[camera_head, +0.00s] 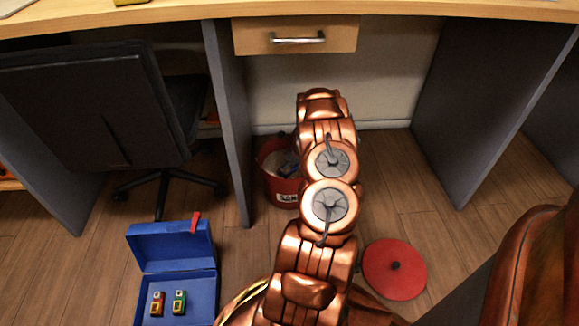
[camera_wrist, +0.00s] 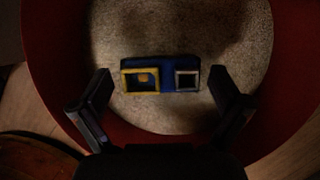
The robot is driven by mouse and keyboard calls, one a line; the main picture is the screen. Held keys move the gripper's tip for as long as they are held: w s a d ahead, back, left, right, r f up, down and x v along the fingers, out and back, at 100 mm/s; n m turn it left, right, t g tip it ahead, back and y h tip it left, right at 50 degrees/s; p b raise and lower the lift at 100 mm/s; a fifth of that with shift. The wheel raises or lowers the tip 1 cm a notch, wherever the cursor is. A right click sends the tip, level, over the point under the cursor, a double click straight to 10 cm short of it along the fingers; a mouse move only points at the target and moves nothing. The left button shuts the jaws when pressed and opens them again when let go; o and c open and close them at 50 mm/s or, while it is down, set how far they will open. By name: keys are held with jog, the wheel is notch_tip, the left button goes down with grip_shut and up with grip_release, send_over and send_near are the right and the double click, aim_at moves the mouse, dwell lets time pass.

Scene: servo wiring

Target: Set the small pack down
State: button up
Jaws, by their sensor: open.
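A small blue pack (camera_wrist: 160,75) with a yellow-framed window and a grey square lies on pale sand (camera_wrist: 120,30) in the wrist view. The sand is inside a red bucket (camera_wrist: 45,45), which also shows in the head view (camera_head: 283,190), partly behind my copper arm. My gripper (camera_wrist: 160,78) is open, with one dark finger to the left of the pack and one to the right. Gaps show between the fingers and the pack. In the head view my arm hides most of the bucket's right side, and the pack cannot be made out clearly.
An open blue case (camera_head: 178,285) on the wooden floor holds a red and a green small pack (camera_head: 179,302). A round red lid (camera_head: 395,268) lies on the right. A black chair (camera_head: 95,105) and grey desk panels (camera_head: 228,120) flank the bucket; a drawer (camera_head: 295,37) is above.

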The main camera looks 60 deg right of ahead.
jog(key=p+v, duration=0.3)
jog(key=v, duration=0.9)
jog(key=shift+r, duration=0.2)
